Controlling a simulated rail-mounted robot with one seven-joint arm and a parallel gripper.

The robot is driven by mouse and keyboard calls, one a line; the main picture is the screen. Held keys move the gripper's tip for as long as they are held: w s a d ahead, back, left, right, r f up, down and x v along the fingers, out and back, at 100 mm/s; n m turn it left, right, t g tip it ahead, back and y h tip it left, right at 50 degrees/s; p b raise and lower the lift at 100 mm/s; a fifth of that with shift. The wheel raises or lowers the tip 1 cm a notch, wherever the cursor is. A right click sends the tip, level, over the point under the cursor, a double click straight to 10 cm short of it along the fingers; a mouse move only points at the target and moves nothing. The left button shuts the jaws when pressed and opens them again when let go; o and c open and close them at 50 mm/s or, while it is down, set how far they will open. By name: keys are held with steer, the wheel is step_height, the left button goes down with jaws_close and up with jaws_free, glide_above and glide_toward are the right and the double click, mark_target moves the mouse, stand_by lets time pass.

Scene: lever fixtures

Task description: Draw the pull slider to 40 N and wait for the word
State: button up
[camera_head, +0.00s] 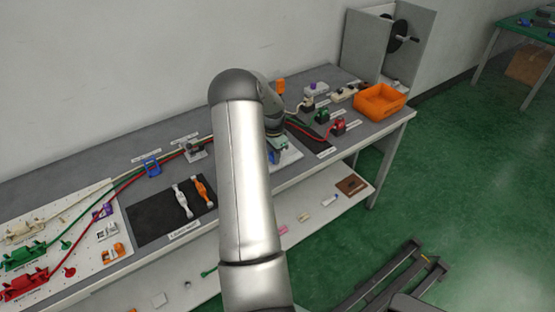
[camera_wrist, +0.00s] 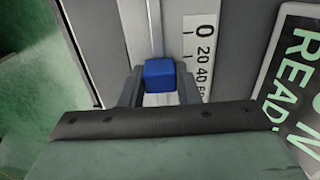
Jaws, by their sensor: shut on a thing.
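The pull slider shows in the wrist view as a blue block (camera_wrist: 159,74) on a pale straight rail. My gripper (camera_wrist: 160,88) is shut on this blue block, one finger on each side of it. A white scale strip (camera_wrist: 203,50) with 0, 20, 40 and a partly hidden further number runs just right of the rail. The block sits beside the scale near the 40 mark; its exact reading cannot be told. In the head view my arm hides most of the slider fixture, and my gripper (camera_head: 277,150) shows only in part.
On the bench, an orange bin (camera_head: 380,102) stands at the right end. Cables and a black mat (camera_head: 150,222) with two handles lie left of my arm.

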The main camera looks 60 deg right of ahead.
steer(key=shift+a, duration=0.1)
steer(key=o, duration=0.8)
steer(key=shift+w, duration=0.1)
steer(key=shift+o, duration=0.2)
steer(key=shift+r, duration=0.15)
step_height(320, 180, up, 17)
steer(key=b, duration=0.2)
steer(key=shift+r+b, duration=0.15)
steer(key=shift+b, duration=0.15)
